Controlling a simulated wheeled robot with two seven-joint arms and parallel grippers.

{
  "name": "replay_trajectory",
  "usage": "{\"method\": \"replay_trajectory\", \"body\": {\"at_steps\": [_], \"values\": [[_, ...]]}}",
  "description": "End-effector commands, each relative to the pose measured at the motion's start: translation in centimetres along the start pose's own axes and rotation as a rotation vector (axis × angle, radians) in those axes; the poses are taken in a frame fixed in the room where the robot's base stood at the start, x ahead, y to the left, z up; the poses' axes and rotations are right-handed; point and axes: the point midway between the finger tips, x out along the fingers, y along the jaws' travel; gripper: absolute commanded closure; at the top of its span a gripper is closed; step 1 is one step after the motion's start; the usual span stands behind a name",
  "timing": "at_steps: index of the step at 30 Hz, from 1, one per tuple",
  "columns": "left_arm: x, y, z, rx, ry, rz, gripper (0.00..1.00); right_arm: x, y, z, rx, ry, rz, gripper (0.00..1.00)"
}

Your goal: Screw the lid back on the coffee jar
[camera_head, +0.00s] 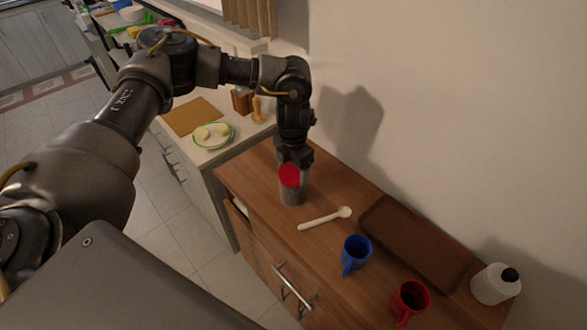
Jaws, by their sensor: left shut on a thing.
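The coffee jar (291,193), grey and cylindrical, stands upright on the wooden cabinet top near its far left part. The red lid (290,177) is at the jar's mouth; I cannot tell whether it is seated or slightly above. My left gripper (292,163) reaches down from above and is shut on the red lid. Its fingertips are partly hidden behind the lid. My right gripper is not in view.
A wooden spoon (325,218) lies just right of the jar. A blue mug (356,251), a red mug (409,299), a brown board (415,243) and a white bottle (492,285) are farther right. The wall is close behind. A plate (213,146) sits on the left counter.

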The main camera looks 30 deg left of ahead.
Motion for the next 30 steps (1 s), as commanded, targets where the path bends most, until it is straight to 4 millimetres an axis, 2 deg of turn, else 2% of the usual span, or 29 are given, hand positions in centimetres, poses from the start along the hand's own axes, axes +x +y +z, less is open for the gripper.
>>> {"method": "replay_trajectory", "body": {"at_steps": [15,21,30], "values": [[0.3,-0.1,0.1,0.544,-0.006,0.0,0.59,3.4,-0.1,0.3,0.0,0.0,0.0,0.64],[0.2,-0.1,0.0,0.734,-0.005,0.0,0.59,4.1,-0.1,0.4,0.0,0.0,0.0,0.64],[0.1,-0.1,0.0,0.776,-0.004,0.0,0.59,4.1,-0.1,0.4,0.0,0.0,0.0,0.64]]}}
